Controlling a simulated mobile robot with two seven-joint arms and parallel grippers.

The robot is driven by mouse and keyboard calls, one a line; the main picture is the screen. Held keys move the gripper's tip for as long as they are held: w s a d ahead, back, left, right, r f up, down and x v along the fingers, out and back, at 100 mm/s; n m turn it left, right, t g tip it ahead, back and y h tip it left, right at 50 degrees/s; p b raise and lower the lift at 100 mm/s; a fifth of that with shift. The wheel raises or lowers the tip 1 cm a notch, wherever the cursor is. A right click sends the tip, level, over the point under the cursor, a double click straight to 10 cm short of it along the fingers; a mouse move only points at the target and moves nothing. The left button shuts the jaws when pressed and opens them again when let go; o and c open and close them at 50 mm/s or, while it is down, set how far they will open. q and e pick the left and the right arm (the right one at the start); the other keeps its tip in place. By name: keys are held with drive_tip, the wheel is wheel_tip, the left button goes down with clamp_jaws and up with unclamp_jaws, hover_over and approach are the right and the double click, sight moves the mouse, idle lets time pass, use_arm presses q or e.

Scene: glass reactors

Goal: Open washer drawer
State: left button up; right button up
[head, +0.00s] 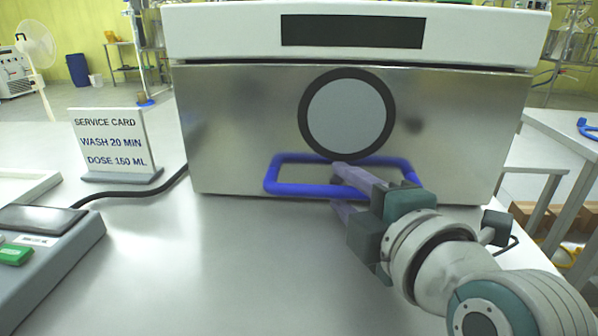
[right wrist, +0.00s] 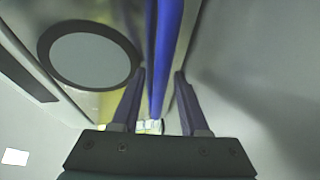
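The washer is a wide box with a white top and a steel drawer front (head: 240,125) with a round grey window (head: 348,115). The drawer looks shut. Its blue loop handle (head: 290,190) sticks out low on the front. My right gripper (head: 340,187) is at the handle's front bar, one finger above it and one below. In the right wrist view the blue bar (right wrist: 165,50) runs between the two fingers (right wrist: 157,92), with gaps showing on both sides, so the gripper is open around it. My left gripper is out of view.
A service card (head: 112,140) stands left of the washer, reading wash 20 min, dose 150 ml. A grey device (head: 60,260) sits at the front left, and a black cable (head: 140,193) runs to the washer. The white table before the drawer is clear.

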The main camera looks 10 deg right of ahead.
clamp_jaws()
idle(1.2)
